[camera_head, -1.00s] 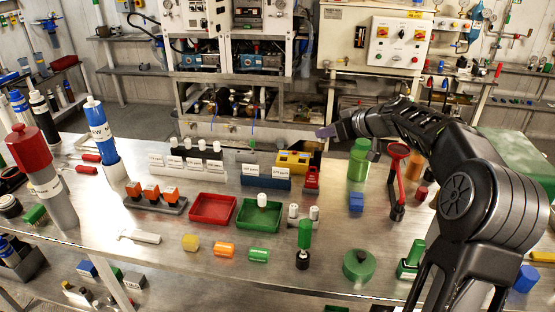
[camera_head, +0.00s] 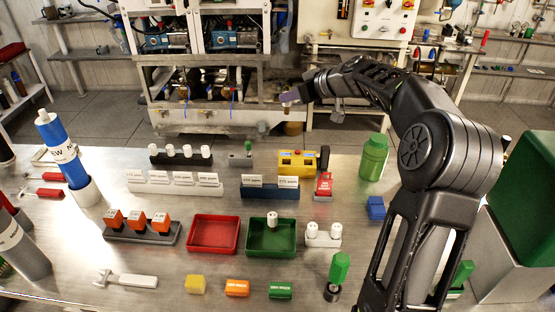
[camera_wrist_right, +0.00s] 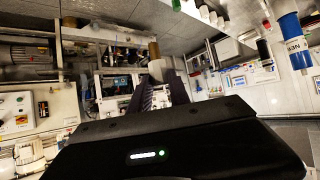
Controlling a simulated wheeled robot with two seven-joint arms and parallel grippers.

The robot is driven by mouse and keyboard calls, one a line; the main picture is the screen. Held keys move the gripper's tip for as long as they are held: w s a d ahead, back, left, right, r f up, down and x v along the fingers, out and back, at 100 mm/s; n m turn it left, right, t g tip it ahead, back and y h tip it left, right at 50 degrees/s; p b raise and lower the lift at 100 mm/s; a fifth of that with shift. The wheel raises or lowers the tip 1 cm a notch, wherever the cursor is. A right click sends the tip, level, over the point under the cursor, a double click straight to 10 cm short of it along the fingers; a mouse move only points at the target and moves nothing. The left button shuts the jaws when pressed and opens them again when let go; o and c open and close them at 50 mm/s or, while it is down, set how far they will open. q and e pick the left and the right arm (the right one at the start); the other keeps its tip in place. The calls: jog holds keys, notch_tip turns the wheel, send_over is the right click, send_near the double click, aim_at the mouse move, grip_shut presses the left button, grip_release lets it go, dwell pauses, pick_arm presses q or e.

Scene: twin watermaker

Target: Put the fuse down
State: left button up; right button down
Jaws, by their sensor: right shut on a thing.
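My right gripper (camera_head: 290,98) is raised beyond the far edge of the workbench, in front of the machine rack. It also shows in the right wrist view (camera_wrist_right: 157,84), where its fingers are shut on a short cylinder (camera_wrist_right: 156,68), pale below and brown above, which looks like the fuse. In the head view the held thing is small and hard to make out. A white cylinder like a fuse (camera_head: 272,219) stands in the green tray (camera_head: 288,250). The red tray (camera_head: 232,250) beside it is empty. My left gripper is not in view.
White cylinders stand in a holder (camera_head: 323,236) right of the green tray and in a black rack (camera_head: 160,158). A yellow meter (camera_head: 297,162), a green bottle (camera_head: 373,157) and orange-topped blocks (camera_head: 138,222) stand on the workbench (camera_head: 190,268).

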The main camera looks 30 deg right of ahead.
jog(key=b, duration=0.9)
send_over(304, 159)
jog(key=a, duration=0.5)
notch_tip(304, 159, down, 10)
jog(key=shift+w+a, duration=0.1)
jog(key=shift+w, duration=0.2)
notch_tip(304, 159, down, 6)
jog(key=shift+f, duration=0.15)
jog(key=shift+f, duration=1.9)
